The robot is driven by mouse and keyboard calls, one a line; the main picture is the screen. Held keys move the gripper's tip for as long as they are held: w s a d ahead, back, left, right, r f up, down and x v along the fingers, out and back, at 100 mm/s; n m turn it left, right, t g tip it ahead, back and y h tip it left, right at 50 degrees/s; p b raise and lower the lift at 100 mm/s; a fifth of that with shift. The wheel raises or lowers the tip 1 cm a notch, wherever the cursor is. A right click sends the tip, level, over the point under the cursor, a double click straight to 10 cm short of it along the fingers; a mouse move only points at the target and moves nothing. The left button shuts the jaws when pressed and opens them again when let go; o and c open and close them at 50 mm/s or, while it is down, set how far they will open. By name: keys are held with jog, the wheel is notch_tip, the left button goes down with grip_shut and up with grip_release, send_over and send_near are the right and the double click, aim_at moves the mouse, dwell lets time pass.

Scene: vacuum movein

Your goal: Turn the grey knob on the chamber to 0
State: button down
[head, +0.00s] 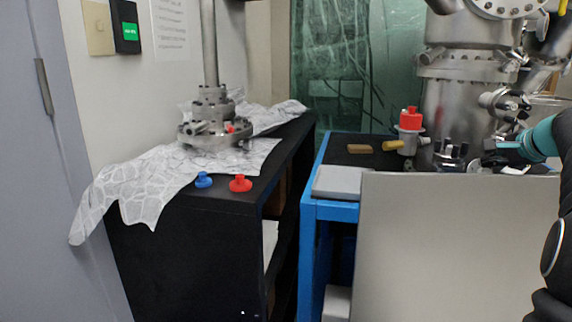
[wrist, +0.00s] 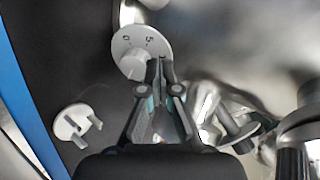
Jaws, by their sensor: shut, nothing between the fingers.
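The grey knob (wrist: 131,63) shows in the wrist view, with a pale round dial (wrist: 126,33) bearing marks like 0 and 5. The marks are near the upper edge, and I cannot read an exact setting. My gripper (wrist: 160,62) is shut and empty, its fingertips overlapping the right side of the knob in the picture. I cannot tell whether they touch it. In the head view my gripper (head: 490,152) is small beside the steel chamber (head: 455,100) at the right. I cannot make out the knob in that view.
In the wrist view a pale pronged piece (wrist: 72,126) lies at the lower left, and metal fittings (wrist: 232,125) crowd the right. In the head view a red-capped part (head: 410,118) stands left of the chamber. A pale panel (head: 450,240) blocks the front below.

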jog(key=shift+s+a+f, duration=0.1)
jog(key=shift+a+f, duration=0.1)
jog(key=shift+a, duration=0.45)
jog(key=shift+r, duration=0.1)
dwell(0.3)
jog(key=shift+a+r+p, duration=0.15)
jog(key=shift+r+p, duration=0.2)
jog(key=shift+p, duration=0.1)
jog(key=v, duration=0.3)
jog(key=f+v, duration=0.1)
jog(key=v, duration=0.1)
jog(key=shift+s+r+b, duration=0.1)
jog(key=shift+s+b, duration=0.25)
jog(key=shift+s, duration=0.3)
